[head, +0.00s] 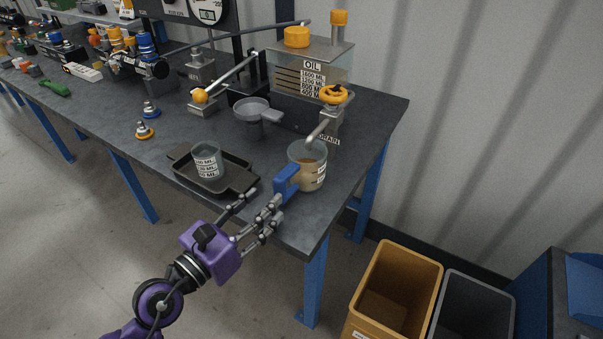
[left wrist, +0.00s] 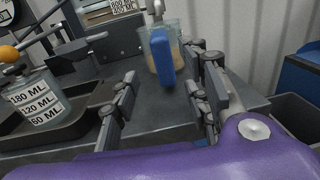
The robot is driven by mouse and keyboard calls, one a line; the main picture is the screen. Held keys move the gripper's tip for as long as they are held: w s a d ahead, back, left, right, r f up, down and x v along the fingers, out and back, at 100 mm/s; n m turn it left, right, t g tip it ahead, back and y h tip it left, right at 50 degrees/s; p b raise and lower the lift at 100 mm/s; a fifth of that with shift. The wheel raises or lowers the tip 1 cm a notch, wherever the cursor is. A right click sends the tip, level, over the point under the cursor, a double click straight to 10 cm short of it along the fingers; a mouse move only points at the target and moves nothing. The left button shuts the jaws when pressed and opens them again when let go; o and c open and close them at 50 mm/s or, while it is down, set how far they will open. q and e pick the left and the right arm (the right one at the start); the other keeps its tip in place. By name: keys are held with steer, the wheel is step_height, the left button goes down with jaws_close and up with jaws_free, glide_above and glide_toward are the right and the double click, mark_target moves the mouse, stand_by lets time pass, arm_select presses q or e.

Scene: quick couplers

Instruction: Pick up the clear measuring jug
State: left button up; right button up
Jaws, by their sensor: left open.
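The clear measuring jug (head: 315,172) stands upright near the right end of the dark bench, under a drain spout. It has a blue handle (head: 287,181) facing my left gripper, white labels and brownish liquid inside. My left gripper (head: 264,205) is open and empty at the bench's front edge, just short of the handle. In the left wrist view, the jug (left wrist: 148,45) shows ahead. Its blue handle (left wrist: 162,62) appears between the spread fingers (left wrist: 168,78), with no clear contact. My right gripper is out of view.
A clear beaker (head: 207,165) with mL labels stands in a black tray (head: 236,184) left of the jug. A grey funnel (head: 252,108) and the oil tank (head: 312,75) with its yellow-wheeled drain valve (head: 334,94) are behind. Orange (head: 395,270) and grey bins stand on the floor at right.

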mark_target(283, 188)
arm_select(q)
steer(key=shift+w+d+r, duration=0.1)
steer(key=shift+w+d, duration=0.25)
steer(key=shift+w, duration=0.15)
steer(key=x, duration=0.5)
steer(key=shift+d+f+p, duration=0.3)
steer(key=shift+d+p, duration=0.05)
steer(key=shift+d, duration=0.1)
jaws_close()
steer(key=shift+r, duration=0.1)
